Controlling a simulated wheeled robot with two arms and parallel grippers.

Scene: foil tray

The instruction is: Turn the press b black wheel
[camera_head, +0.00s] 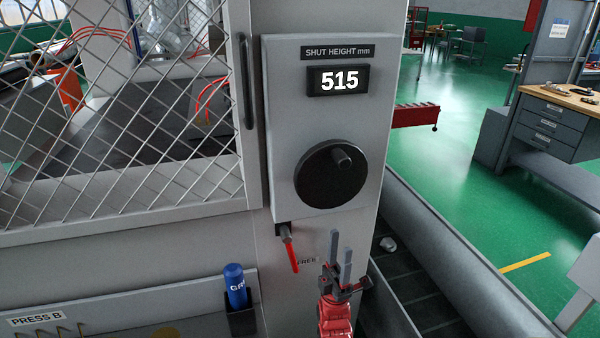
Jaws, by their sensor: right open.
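The black wheel (325,186) is a round disc on the front of a grey panel (282,150). A short dark handle knob (342,158) stands out from its upper right part. Above it a display (338,80) reads 515 under a "SHUT HEIGHT mm" label (337,52). My right gripper (341,246) is below the wheel, pointing up, with its two grey fingers apart and nothing between them. It appears clear of the wheel. My left gripper is out of the picture.
A red-handled lever (290,250) hangs below the panel beside a partly hidden label ending in "FREE". A blue can (235,286) stands in a dark holder. A wire mesh guard (130,130) with a dark handle is at left. A conveyor-like trough (440,250) is at right.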

